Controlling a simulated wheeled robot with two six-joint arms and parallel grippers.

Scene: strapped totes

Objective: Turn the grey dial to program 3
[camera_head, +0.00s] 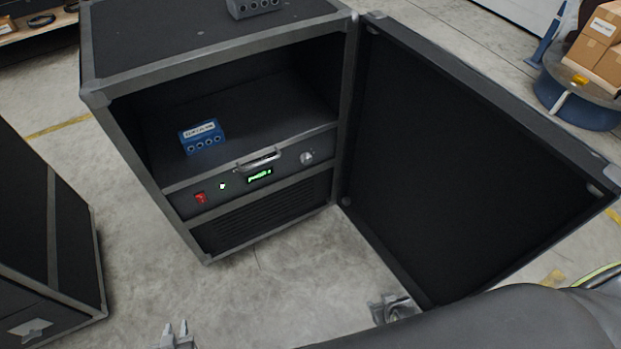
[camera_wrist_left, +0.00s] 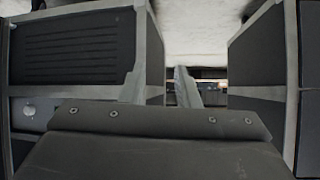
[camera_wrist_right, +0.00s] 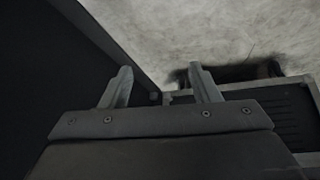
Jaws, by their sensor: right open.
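The grey dial (camera_head: 307,157) sits at the right end of a dark control panel (camera_head: 235,190) in the open black case. A round grey knob, apparently this dial, shows at the left of the left wrist view (camera_wrist_left: 28,110). A small green-lit display (camera_head: 260,175) is left of the dial; its text is too small to read surely. My left gripper (camera_head: 176,328) is open and empty, low in front of the case. My right gripper (camera_head: 392,305) is open and empty near the door's lower edge. Neither touches the dial.
The case door (camera_head: 470,170) stands wide open on the right. A metal handle (camera_head: 259,161) juts above the panel. A red switch (camera_head: 200,197) is at its left. A blue box (camera_head: 202,136) sits on the shelf. Another black case (camera_head: 45,230) stands left. Floor between is clear.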

